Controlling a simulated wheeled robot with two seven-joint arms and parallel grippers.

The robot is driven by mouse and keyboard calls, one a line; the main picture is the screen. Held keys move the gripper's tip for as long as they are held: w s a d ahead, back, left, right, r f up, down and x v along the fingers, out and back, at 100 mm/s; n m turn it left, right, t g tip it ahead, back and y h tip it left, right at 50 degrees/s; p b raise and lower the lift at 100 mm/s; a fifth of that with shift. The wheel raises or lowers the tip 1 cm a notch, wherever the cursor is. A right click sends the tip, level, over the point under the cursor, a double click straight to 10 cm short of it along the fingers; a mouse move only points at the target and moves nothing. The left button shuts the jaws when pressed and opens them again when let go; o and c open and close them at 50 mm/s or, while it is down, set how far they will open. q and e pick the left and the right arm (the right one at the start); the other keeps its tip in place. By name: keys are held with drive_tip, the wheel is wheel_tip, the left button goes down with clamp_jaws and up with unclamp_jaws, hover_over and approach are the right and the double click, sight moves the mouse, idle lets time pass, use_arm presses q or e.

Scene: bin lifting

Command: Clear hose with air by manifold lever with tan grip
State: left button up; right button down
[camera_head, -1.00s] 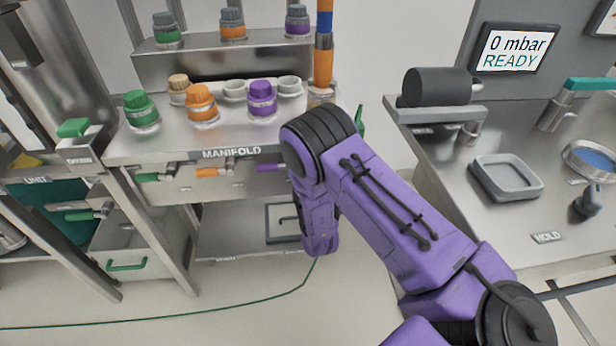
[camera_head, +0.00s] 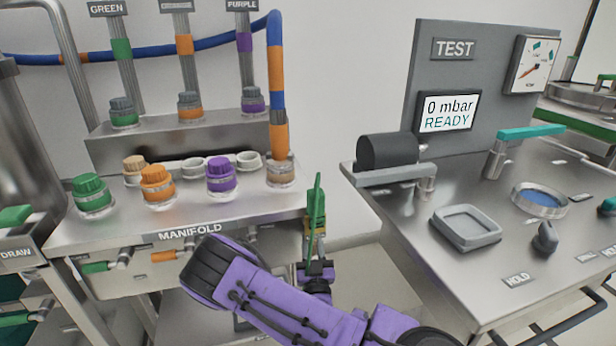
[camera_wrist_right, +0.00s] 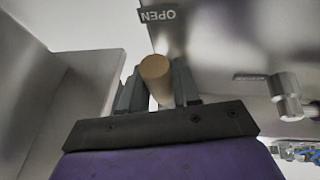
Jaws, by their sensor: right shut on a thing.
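In the right wrist view my right gripper (camera_wrist_right: 155,90) is shut on a tan round grip (camera_wrist_right: 154,68), which points end-on toward the camera between the two dark fingers. My right arm (camera_head: 270,300) covers part of that front, and I cannot make out the tan grip there. An orange and blue hose (camera_head: 278,100) comes down to the manifold's right end. My left gripper is not in view.
Green (camera_head: 91,193), orange (camera_head: 157,184) and purple (camera_head: 220,174) capped fittings stand on the manifold top. A narrow green upright thing (camera_head: 317,215) is beside its right end. The test bench (camera_head: 470,265) at right has a screen (camera_head: 448,114) reading 0 mbar READY.

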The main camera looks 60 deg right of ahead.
idle(0.4)
drive_tip(key=c, duration=0.9)
unclamp_jaws()
drive_tip(key=b+v, duration=0.1)
drive_tip(key=v, duration=0.9)
drive_tip(key=shift+s+a, duration=0.2)
drive_tip(key=shift+s, duration=0.05)
